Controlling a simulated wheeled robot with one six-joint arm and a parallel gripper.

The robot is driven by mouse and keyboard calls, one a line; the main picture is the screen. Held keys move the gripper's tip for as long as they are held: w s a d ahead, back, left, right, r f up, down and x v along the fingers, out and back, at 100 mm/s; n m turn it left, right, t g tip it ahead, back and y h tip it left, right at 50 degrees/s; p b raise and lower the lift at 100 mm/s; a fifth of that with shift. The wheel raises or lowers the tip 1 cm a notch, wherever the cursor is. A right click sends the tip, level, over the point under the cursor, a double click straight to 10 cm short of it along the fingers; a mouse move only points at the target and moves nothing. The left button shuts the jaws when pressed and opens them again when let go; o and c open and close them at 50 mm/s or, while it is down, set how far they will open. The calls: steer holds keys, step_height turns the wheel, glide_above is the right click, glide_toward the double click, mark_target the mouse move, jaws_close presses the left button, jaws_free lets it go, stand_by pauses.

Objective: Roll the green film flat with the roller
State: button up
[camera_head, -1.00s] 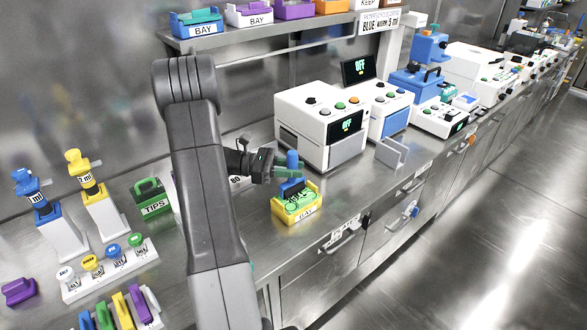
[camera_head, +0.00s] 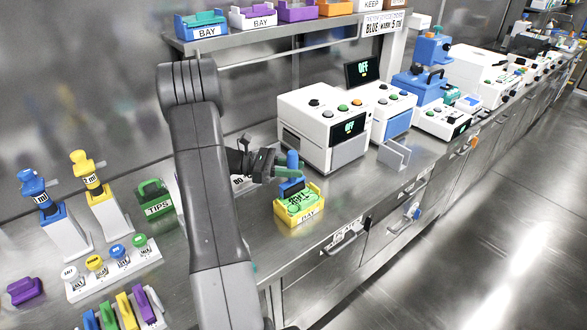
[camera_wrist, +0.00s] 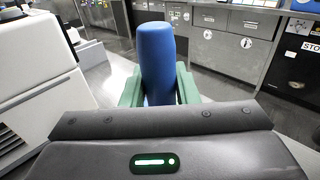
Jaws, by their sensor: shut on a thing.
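My gripper (camera_head: 287,170) is shut on the blue handle of the roller (camera_head: 292,160), which stands upright between the green fingers. In the wrist view the blue roller handle (camera_wrist: 157,60) rises between both fingers. The roller's lower blue part (camera_head: 291,186) is at the back edge of a yellow tray marked BAY (camera_head: 306,218). The green film (camera_head: 303,202) shows in the top of this tray, with dark marks on it. Whether the roller touches the film cannot be told.
White instruments (camera_head: 325,127) with OFF screens stand just behind my gripper. A grey bracket (camera_head: 394,156) stands to the right. Pipette stands, a green TIPS box (camera_head: 155,198) and a rack of capped vials (camera_head: 115,268) are on the left. The bench's front edge lies close to the tray.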

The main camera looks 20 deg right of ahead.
steer(key=shift+s, duration=0.1)
steer(key=shift+s+d, duration=0.25)
steer(key=shift+s, duration=0.35)
steer(key=shift+f, duration=0.1)
steer(key=shift+s+d, duration=0.25)
steer(key=shift+s, duration=0.4)
steer(key=shift+s, duration=0.1)
steer(key=shift+s+d, duration=0.2)
steer(key=shift+s, duration=0.35)
steer(key=shift+w, duration=0.15)
steer(key=shift+w+a+p, duration=0.25)
steer(key=shift+w+p, duration=0.05)
steer(key=shift+w, duration=0.25)
